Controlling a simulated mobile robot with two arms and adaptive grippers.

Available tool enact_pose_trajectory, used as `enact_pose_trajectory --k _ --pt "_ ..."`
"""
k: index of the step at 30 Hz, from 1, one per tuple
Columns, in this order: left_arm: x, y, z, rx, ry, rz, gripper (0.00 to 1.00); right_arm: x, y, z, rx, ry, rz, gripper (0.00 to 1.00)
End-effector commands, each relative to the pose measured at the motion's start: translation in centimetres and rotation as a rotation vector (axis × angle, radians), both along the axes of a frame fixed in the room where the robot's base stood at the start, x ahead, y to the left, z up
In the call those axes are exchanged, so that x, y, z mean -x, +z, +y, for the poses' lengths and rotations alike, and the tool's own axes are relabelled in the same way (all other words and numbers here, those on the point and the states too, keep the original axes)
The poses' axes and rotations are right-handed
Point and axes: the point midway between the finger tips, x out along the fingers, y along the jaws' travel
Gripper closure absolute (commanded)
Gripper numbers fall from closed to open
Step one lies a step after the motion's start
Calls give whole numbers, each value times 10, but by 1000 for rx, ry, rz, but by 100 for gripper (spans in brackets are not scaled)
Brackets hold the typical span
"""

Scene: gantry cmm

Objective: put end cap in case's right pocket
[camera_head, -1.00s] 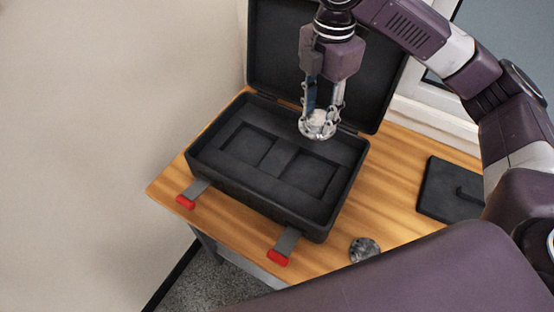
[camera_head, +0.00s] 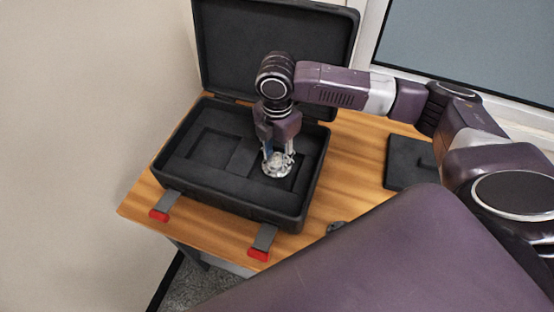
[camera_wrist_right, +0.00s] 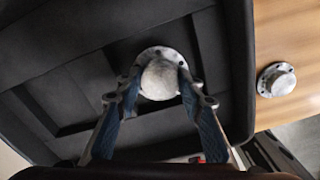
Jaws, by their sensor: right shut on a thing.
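The black case (camera_head: 225,203) stands open on the wooden table, lid (camera_head: 225,45) up at the back. Inside are two recessed pockets; the left pocket (camera_head: 207,148) is empty. My right gripper (camera_head: 277,157) points down into the case and is shut on the grey metal end cap (camera_head: 277,171), a flanged disc with a domed hub. The end cap is over or in the right pocket, hiding much of it; I cannot tell if it touches the floor. The wrist view shows both fingers on the hub (camera_wrist_right: 160,80). My left gripper is not in view.
A similar round metal part (camera_wrist_right: 276,80) lies on the table right of the case, mostly hidden by my arm in the head view (camera_head: 336,227). A black slab with a handle (camera_head: 405,172) lies farther right. Two red-tipped latches (camera_head: 159,214) stick out in front.

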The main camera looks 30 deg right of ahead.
Motion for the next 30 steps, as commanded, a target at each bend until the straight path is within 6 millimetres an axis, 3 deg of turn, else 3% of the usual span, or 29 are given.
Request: enact_pose_trajectory --k 6,17,18,21,30 --pt "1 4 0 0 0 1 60 0 -23 1 -1 0 0 95" --pt "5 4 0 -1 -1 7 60 0 -27 0 -1 0 0 95" --pt "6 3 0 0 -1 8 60 0 -27 0 0 0 0 61" --pt "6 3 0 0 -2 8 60 0 -27 0 0 0 0 50" --pt "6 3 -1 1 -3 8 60 0 -26 0 0 0 0 47"
